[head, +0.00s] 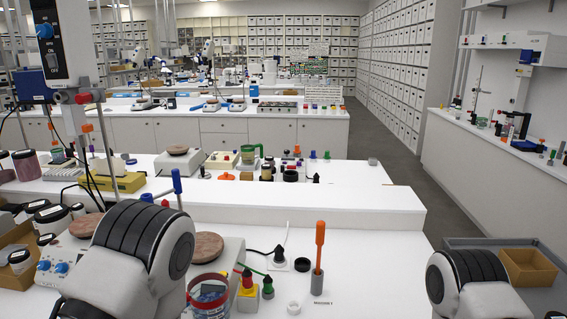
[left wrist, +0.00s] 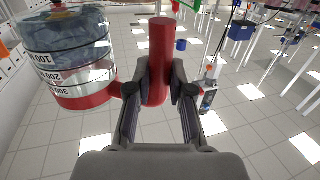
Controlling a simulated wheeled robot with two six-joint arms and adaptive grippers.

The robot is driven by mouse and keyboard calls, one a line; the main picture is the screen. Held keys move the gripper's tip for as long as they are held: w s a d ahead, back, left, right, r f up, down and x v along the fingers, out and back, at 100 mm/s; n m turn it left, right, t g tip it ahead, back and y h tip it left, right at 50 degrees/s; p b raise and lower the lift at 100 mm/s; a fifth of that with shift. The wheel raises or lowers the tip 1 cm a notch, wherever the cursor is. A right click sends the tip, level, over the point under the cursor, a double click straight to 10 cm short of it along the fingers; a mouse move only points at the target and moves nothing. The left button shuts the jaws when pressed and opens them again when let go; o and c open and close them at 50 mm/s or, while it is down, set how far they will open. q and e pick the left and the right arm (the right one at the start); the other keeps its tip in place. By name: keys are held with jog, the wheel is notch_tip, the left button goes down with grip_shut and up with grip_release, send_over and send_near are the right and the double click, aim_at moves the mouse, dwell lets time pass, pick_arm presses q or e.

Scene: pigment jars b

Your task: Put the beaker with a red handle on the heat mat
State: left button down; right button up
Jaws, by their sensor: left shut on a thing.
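The beaker (head: 208,298) is clear with a red rim and blue contents, low in the head view beside my left arm. In the left wrist view the beaker (left wrist: 72,60) is at the left, with its marks upside down. My left gripper (left wrist: 160,92) is shut on its upright red handle (left wrist: 160,50). In the head view my left arm hides the gripper and handle. A round brown pad (head: 207,246) lies on a white device just behind the beaker; I cannot tell whether it is the heat mat. My right gripper is out of view.
A yellow block with a red and black top (head: 247,291) and a green cone (head: 268,288) stand right of the beaker. An orange-handled tool (head: 319,250) stands in a grey holder. A white ring (head: 294,308) lies nearby. The white bench (head: 375,270) is clear further right.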

pick_arm(q)
jog(key=w+d+f+m+h+b, duration=0.2)
jog(key=d+f, duration=0.3)
jog(key=f, duration=0.3)
jog(key=shift+w+f+h+b, duration=0.2)
jog(key=shift+f+h+b, duration=0.25)
jog(key=shift+h, duration=0.45)
jog(key=shift+d+r, duration=0.1)
